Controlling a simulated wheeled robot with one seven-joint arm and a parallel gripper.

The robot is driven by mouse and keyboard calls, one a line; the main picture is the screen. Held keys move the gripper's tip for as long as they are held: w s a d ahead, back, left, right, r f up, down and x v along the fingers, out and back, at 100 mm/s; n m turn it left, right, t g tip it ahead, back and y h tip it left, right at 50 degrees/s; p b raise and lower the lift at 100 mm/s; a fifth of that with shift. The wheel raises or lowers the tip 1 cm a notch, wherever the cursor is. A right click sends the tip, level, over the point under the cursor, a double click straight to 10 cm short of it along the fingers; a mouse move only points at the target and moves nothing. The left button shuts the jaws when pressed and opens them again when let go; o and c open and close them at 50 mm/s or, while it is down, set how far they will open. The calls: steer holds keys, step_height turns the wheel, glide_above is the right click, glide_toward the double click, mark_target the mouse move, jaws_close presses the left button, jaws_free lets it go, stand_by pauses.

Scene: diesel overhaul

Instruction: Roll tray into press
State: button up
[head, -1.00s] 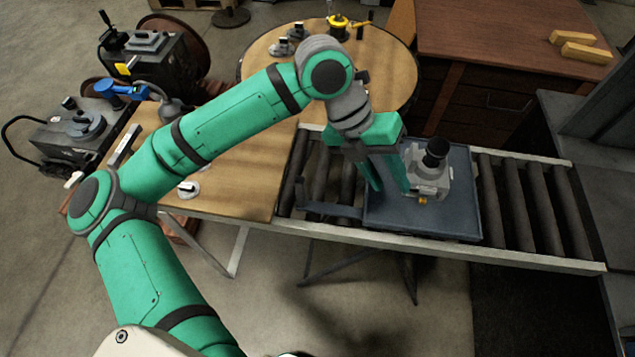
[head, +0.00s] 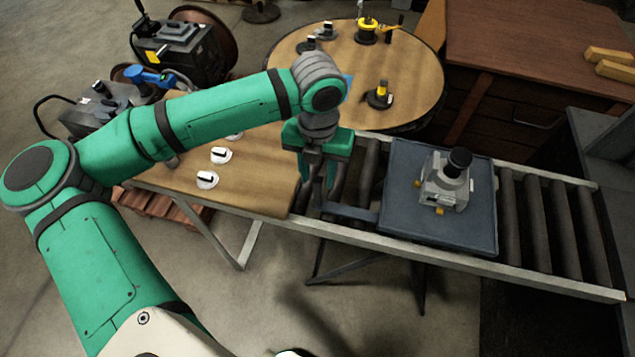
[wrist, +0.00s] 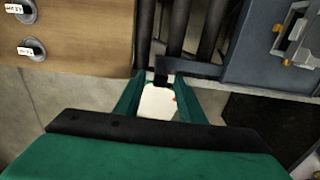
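The blue-grey tray (head: 400,165) lies on the roller conveyor (head: 520,215), carrying a grey metal part with a black cap (head: 443,183). A dark handle bar (head: 348,210) sticks out from the tray's left side. My gripper (head: 318,192) points down at the handle's left end, left of the tray. In the wrist view, the fingers of my gripper (wrist: 160,80) are apart, and the upturned end of the handle (wrist: 160,70) shows between or just beyond the tips. I cannot tell whether they touch it. The tray's edge (wrist: 240,60) is at the upper right there.
Free rollers lie right of the tray, leading to a grey machine (head: 603,130) at the right edge, possibly the press. A wooden table (head: 260,185) with white-tagged pieces adjoins the conveyor's left end. A round table (head: 420,75) and brown cabinet (head: 540,50) stand behind.

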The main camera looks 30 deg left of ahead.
steer(key=shift+f, duration=2.15)
jaws_close()
